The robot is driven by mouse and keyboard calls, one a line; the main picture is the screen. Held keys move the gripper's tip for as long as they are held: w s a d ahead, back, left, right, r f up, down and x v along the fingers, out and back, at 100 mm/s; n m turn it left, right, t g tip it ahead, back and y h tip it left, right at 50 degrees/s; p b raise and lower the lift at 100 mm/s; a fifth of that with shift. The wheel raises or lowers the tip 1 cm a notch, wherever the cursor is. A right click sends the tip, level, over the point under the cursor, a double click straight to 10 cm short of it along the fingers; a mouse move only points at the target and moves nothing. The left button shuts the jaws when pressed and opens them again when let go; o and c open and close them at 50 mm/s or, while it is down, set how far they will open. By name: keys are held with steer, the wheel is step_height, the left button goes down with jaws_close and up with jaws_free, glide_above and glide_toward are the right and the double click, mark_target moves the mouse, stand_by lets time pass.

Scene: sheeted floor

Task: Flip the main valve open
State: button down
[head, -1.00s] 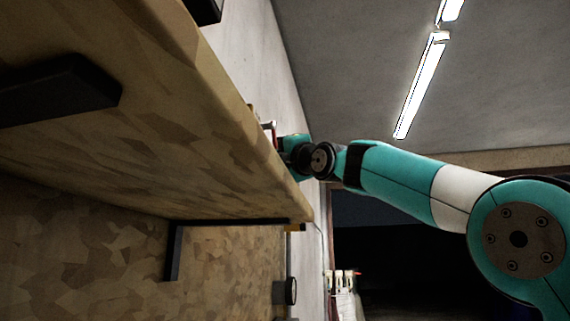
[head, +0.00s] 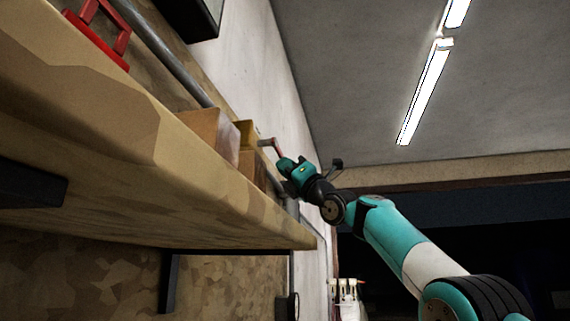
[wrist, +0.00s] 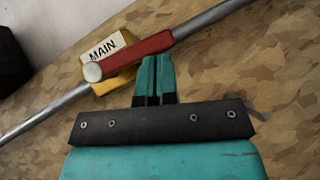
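The main valve has a yellow body with a white "MAIN" label (wrist: 103,50) in the wrist view, mounted on a grey pipe (wrist: 210,20). Its red lever (wrist: 140,53) lies slantwise across the body, roughly along the pipe, with a pale round knob at its lower left. In the head view, the red lever (head: 268,143) shows small beyond the shelf's blocks. My gripper (wrist: 154,62) has its teal fingers together, with no visible gap holding anything. The fingertips are at the lever's lower edge; I cannot tell whether they touch it. In the head view, my gripper (head: 284,163) is beside the lever.
A wooden shelf (head: 120,130) runs along the wall on the left, with wooden blocks (head: 210,130) and a red frame-like object (head: 100,30) on it. A dark bracket (head: 170,280) supports it below. Open room lies to the right of the shelf.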

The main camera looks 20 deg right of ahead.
steer(key=shift+w+d+r+p, duration=0.15)
steer(key=shift+w+r+p, duration=0.05)
steer(key=shift+r+p, duration=0.2)
steer(key=shift+d+r, duration=0.1)
steer(key=shift+r, duration=0.15)
steer(key=s+d+f+b, duration=0.3)
steer(key=d+f+b, duration=0.3)
steer(key=f+b, duration=0.5)
steer(key=shift+f+b, duration=0.3)
steer(key=shift+b, duration=0.75)
